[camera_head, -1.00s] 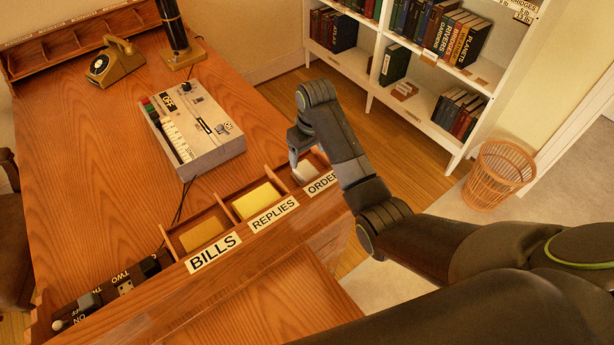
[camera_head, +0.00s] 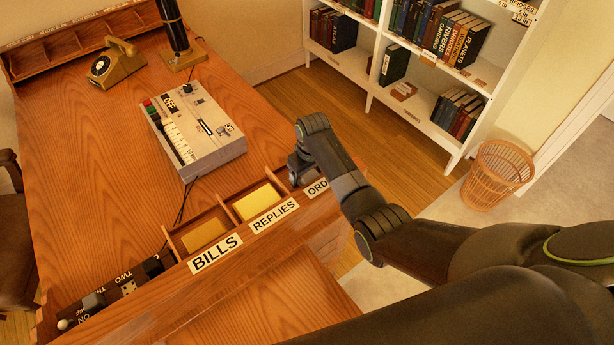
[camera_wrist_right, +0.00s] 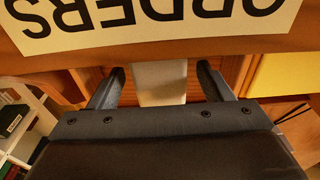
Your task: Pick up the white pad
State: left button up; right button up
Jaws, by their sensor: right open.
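The white pad (camera_wrist_right: 163,84) shows in the right wrist view, lying in the compartment behind the ORDERS label (camera_wrist_right: 150,20). In the head view my arm and gripper hide it. My right gripper (camera_head: 296,172) is down at the ORDERS compartment in the head view. In the right wrist view its two fingers (camera_wrist_right: 162,72) are open, one on each side of the pad, with a gap to it on both sides. I cannot tell how deep the fingertips reach beside it. My left gripper is not in view.
Left of ORDERS, the REPLIES compartment holds a yellow pad (camera_head: 257,201) and BILLS a darker yellow pad (camera_head: 205,234). A grey recording machine (camera_head: 215,150) stands behind them. A switch panel (camera_head: 125,284) is at the front left. The desk's middle is clear.

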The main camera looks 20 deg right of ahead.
jog(key=shift+c, duration=0.4)
jog(key=c, duration=0.9)
jog(key=shift+r, duration=0.1)
jog(key=shift+r+p, duration=0.45)
jog(key=shift+r, duration=8.55)
jog(key=o, duration=0.3)
jog(key=shift+c, duration=0.9)
